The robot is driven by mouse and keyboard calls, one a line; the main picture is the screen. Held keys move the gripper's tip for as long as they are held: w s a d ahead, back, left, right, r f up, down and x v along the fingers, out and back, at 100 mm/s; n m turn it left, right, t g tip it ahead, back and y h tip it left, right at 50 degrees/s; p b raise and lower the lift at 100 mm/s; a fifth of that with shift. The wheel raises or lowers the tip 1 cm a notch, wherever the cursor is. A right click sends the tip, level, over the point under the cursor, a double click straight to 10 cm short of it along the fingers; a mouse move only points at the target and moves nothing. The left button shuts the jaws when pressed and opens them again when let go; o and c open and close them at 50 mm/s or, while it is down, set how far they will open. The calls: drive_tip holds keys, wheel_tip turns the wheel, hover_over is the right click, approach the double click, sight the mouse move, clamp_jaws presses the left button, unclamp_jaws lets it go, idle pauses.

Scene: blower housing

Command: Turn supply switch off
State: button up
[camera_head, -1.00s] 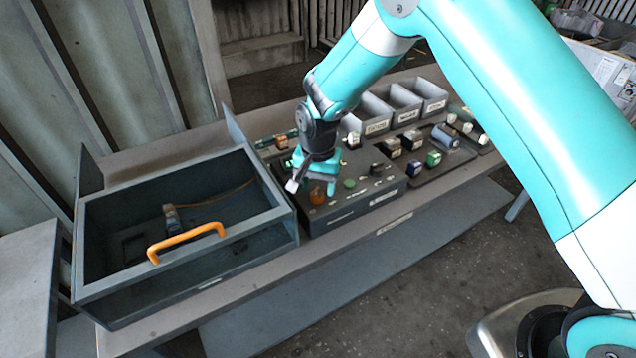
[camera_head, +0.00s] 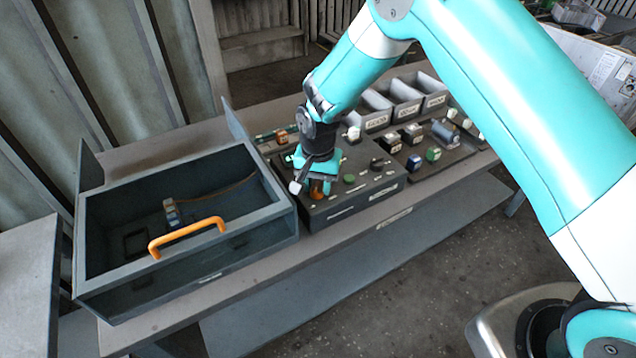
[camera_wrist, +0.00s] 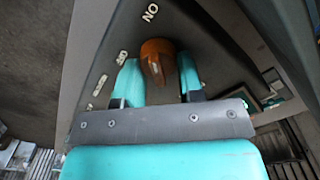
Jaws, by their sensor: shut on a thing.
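The supply switch is an orange rotary knob (camera_wrist: 157,58) on a dark sloped control box, beside a white "ON" label and other small white labels in the wrist view. In the head view the knob (camera_head: 318,192) shows just below my gripper (camera_head: 316,186). My gripper (camera_wrist: 160,82) has its two teal fingers on either side of the knob and is shut on it. Part of the knob is hidden by the fingers in the head view. The control box (camera_head: 350,207) stands on the bench.
An open grey housing (camera_head: 255,228) with an orange handle (camera_head: 187,237) stands left of the control box. A green button (camera_head: 349,178) and a black knob (camera_head: 377,163) sit right of my gripper. Grey bins (camera_head: 405,100) and small coloured parts stand behind on the right.

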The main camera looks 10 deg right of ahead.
sight(313, 188)
drive_tip(key=n, duration=0.1)
drive_tip(key=n+b, duration=0.1)
drive_tip(key=n, duration=0.1)
drive_tip(key=n+b, duration=0.1)
drive_tip(key=shift+w+a, duration=0.1)
drive_tip(key=shift+a, duration=0.15)
drive_tip(key=n+b, duration=0.1)
drive_tip(key=n, duration=0.3)
drive_tip(key=shift+a+n+b, duration=0.15)
drive_tip(key=shift+n+b, duration=0.25)
drive_tip(key=n, duration=0.2)
drive_tip(key=n+b, duration=0.1)
drive_tip(key=n, duration=0.1)
drive_tip(key=shift+a+n, duration=0.2)
drive_tip(key=shift+n, duration=0.1)
drive_tip(key=shift+s+a+r+n+b, duration=0.1)
drive_tip(key=shift+n+b, duration=0.1)
drive_tip(key=shift+n, duration=0.8)
drive_tip(key=shift+s+n+b, duration=0.1)
drive_tip(key=shift+n+b, duration=0.1)
drive_tip(key=shift+n, duration=0.8)
drive_tip(key=o, duration=0.8)
drive_tip(key=shift+o, duration=0.2)
wheel_tip(313, 188, up, 17)
drive_tip(key=b, duration=0.3)
drive_tip(key=shift+r, duration=0.2)
